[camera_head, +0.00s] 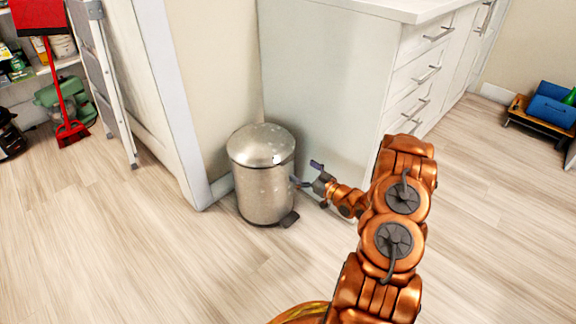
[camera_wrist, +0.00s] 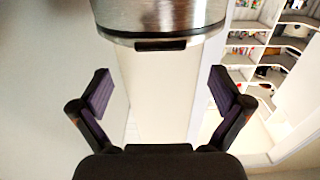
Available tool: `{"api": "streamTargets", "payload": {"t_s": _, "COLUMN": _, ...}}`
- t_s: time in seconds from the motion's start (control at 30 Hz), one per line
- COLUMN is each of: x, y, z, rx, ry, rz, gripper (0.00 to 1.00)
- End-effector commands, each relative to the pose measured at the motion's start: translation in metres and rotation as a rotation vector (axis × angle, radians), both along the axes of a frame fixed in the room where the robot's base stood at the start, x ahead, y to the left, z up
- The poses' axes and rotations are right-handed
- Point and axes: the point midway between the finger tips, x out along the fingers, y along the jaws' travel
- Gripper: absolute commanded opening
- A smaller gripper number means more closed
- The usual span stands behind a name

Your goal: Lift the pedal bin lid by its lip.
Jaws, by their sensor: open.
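The pedal bin (camera_head: 264,190) is a brushed-metal cylinder standing upright on the floor. Its domed lid (camera_head: 260,143) looks shut in the head view. A dark pedal (camera_head: 289,219) juts out at its foot. My gripper (camera_head: 306,173) is at the bin's right side, below lid height. In the wrist view my gripper (camera_wrist: 162,92) is open and empty, its fingers wide apart. The bin's metal (camera_wrist: 160,14) fills the top of that view, ending in a dark rim with a small dark tab (camera_wrist: 160,44), above the line between the fingers. I cannot tell whether this tab is the lip.
A white drawer cabinet (camera_head: 412,80) stands close behind and right of the bin. A white wall edge (camera_head: 180,110) is at its left. A stepladder (camera_head: 102,80) and a red broom (camera_head: 60,90) stand further left. The floor in front is clear.

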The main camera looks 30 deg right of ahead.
Motion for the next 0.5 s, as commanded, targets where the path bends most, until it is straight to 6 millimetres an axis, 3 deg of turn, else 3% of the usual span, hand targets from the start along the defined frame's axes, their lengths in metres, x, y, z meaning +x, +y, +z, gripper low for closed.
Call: {"api": "streamTargets", "payload": {"t_s": 0.5, "x": 0.059, "y": 0.015, "z": -0.001, "rx": -0.002, "ry": -0.004, "rz": 0.004, "gripper": 1.00}}
